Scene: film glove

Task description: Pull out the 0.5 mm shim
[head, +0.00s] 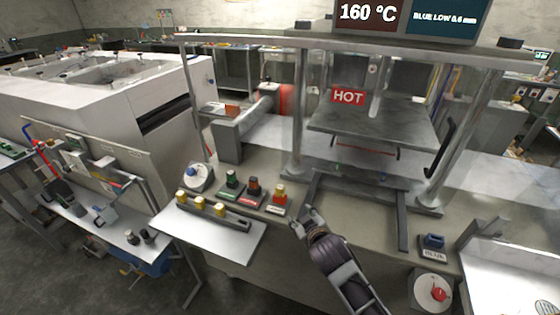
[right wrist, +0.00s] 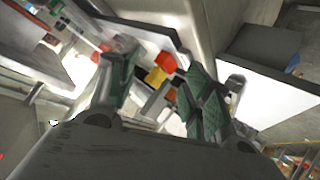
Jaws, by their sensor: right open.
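Several small handled blocks stand on the bench in front of the press: a green one (head: 232,180), a dark one with an orange-brown top (head: 254,186) and a red and yellow one (head: 279,193), with small labels too small to read. A blue one (head: 433,241) stands at the right. I cannot tell which is the 0.5 mm shim. My right gripper (head: 308,217) is open and empty, just right of and in front of the red and yellow block. In the right wrist view a red and yellow piece (right wrist: 166,63) shows between the green-padded fingers. My left gripper is not in view.
The press has a heated plate (head: 372,126) marked HOT and grey posts around it. A white side shelf (head: 235,240) holds a dark rack (head: 212,211) with yellow-topped pieces. A dial with a red knob (head: 436,293) sits at the right front.

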